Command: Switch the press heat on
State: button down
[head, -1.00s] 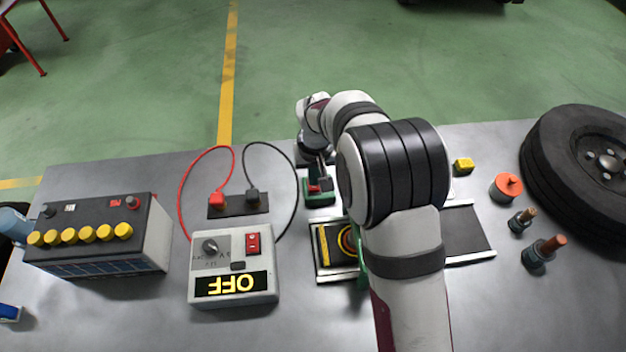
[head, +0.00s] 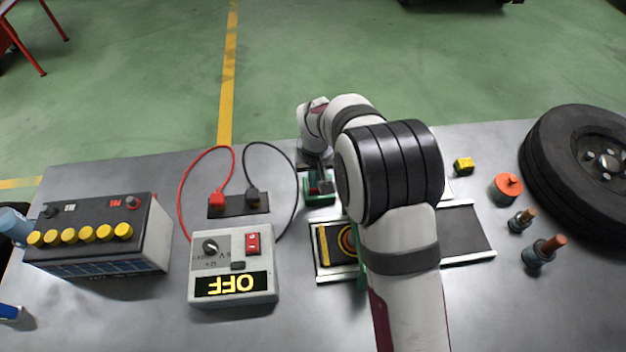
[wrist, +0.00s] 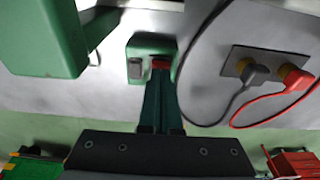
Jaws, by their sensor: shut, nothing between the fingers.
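A small green switch box (head: 320,198) stands on the table just left of my arm. It has a red switch part and a dark grey button. In the wrist view the box (wrist: 135,48) is at the top centre, with the red part (wrist: 161,64) right at my fingertips. My gripper (head: 318,181) is shut and empty, pointing down at the red part; its fingers fill the middle of the wrist view (wrist: 160,75). I cannot tell whether they touch it. A green press frame (head: 361,264) is mostly hidden behind my arm; a large green block (wrist: 40,35) shows in the wrist view.
A grey charger (head: 232,240) reads OFF, upside down. Red and black cables run to a socket plate (head: 238,207) left of the switch box. A battery (head: 150,240) stands far left. A wheel (head: 575,155), orange knob (head: 507,187) and yellow block (head: 464,165) are right.

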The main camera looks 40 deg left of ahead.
jog(key=shift+f, duration=0.35)
jog(key=shift+r, duration=3.55)
jog(key=d+r+m, duration=0.1)
jog(key=d+r, duration=0.1)
jog(key=d, duration=0.2)
jog(key=d+r+m, duration=0.1)
jog(key=d+r, duration=0.1)
jog(key=d, duration=0.2)
jog(key=w+d+r+m, duration=0.1)
jog(key=d+r, duration=0.1)
jog(key=d, duration=0.2)
jog(key=shift+r+m, duration=0.3)
jog(key=s+d+r+m+g, duration=0.1)
jog(key=s+d+r+m, duration=0.25)
jog(key=s+d, duration=0.45)
jog(key=s+d+r+m, duration=0.2)
jog(key=s+d+m, duration=0.25)
jog(key=d, duration=0.65)
jog(key=s+d+f+m, duration=0.2)
jog(key=s+d+m, duration=0.1)
jog(key=s, duration=0.5)
jog(key=shift+d+y, duration=0.2)
jog(key=shift+y, duration=0.1)
